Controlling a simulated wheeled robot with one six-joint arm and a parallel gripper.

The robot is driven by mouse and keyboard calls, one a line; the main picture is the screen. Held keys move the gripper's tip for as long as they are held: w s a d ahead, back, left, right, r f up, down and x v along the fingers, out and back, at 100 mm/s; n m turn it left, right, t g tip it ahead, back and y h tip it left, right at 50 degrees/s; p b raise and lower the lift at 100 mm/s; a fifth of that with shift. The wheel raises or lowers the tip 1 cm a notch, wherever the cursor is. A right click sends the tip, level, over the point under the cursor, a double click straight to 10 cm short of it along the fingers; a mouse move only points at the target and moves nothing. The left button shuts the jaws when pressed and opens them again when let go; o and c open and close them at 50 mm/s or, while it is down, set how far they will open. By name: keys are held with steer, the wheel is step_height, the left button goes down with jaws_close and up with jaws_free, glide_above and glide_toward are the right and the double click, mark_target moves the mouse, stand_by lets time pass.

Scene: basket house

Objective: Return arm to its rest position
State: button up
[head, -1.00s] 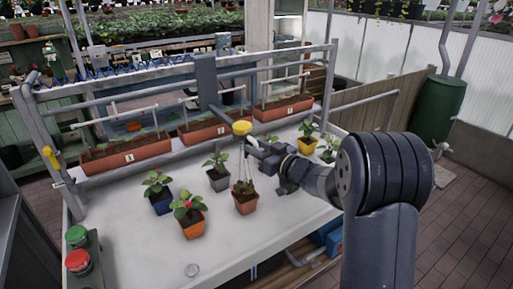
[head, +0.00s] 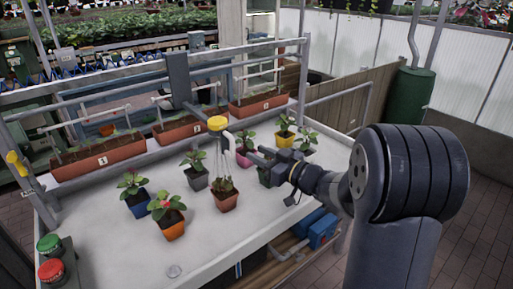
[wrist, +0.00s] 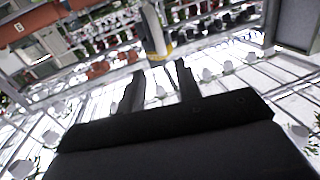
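My gripper (head: 256,156) is at the end of my arm, which reaches in from the right over the white table (head: 120,240). In the wrist view its two dark fingers (wrist: 161,88) stand apart with nothing between them. In the head view it is right of a yellow-capped hook (head: 217,124) and apart from it. A terracotta pot (head: 227,203) with a small plant is under thin hanger wires below the cap.
Several potted plants stand on the table, including an orange pot (head: 173,230), a blue pot (head: 138,207) and a yellow pot (head: 285,138). A metal frame with planter boxes (head: 100,158) lines the back. Red (head: 51,270) and green buttons are front left.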

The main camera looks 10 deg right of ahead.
mark_target(233, 143)
steer(key=p+x, duration=0.1)
steer(key=x, duration=0.9)
steer(key=shift+w+a+p, duration=0.25)
steer(key=shift+w+p, duration=0.05)
steer(key=shift+p, duration=0.1)
steer(key=shift+a, duration=0.15)
steer(key=shift+s+a, duration=0.15)
